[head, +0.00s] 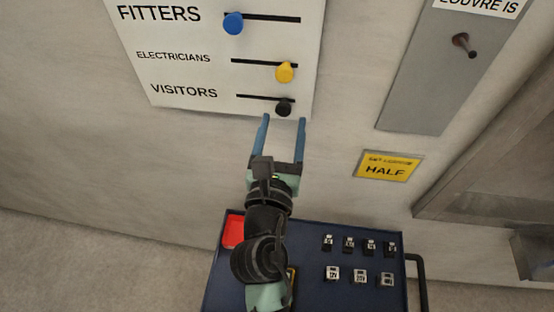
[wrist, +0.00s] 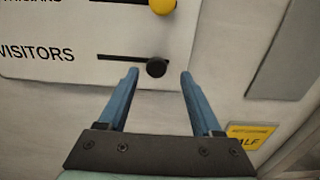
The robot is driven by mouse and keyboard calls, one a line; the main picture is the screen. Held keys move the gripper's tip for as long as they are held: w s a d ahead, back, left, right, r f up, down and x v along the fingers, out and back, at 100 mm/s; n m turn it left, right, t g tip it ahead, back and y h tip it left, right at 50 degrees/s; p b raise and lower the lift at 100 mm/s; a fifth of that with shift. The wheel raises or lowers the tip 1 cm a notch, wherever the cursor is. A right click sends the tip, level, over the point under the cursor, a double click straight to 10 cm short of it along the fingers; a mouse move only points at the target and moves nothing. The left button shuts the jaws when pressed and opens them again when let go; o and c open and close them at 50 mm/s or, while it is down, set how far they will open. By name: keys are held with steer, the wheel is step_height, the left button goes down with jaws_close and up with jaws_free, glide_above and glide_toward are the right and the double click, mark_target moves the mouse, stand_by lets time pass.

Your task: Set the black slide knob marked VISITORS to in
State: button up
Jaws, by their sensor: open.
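The black VISITORS knob (head: 284,107) sits at the right end of its dark horizontal slot on a white wall board (head: 190,75). The printed word VISITORS is to the left of the slot. In the wrist view the black knob (wrist: 156,67) shows just beyond the fingertips and between their lines. My gripper (head: 284,118) is open and empty, its two blue fingers pointing up at the knob from below. In the wrist view the fingers (wrist: 160,72) are spread to either side of the knob. I cannot tell how far they are from the board.
Above are a yellow ELECTRICIANS knob (head: 285,72) at its slot's right end and a blue FITTERS knob (head: 233,23) at its slot's left end. A grey louvre panel (head: 425,85) and yellow HALF sign (head: 388,166) are right. A blue cart (head: 310,285) with small blocks stands below.

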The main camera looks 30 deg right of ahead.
steer(key=b+v, duration=0.3)
steer(key=v, duration=0.7)
steer(key=shift+s+a, duration=0.25)
steer(key=shift+s, duration=0.05)
steer(key=w+a+r+m+t+y+b, duration=0.15)
steer(key=w+r+m, duration=0.25)
steer(key=r+m, duration=0.4)
steer(key=w+a+r+m+t+y, duration=0.1)
steer(key=w+a+r+m+t, duration=0.2)
steer(key=r+m, duration=0.55)
steer(key=s+a+r+m+t+y, duration=0.2)
steer(key=r+m, duration=0.2)
steer(key=r, duration=0.3)
steer(key=s+a+r+m+t+y, duration=0.1)
steer(key=a+r+m+t+y, duration=0.1)
steer(key=r, duration=0.6)
steer(key=s+a+r+m+t+y, duration=0.2)
steer(key=a+r+m+t+y, duration=0.1)
steer(key=r+m, duration=0.3)
steer(key=shift+s+r+m+t, duration=0.35)
steer(key=shift+r+t, duration=0.1)
steer(key=shift+r, duration=0.3)
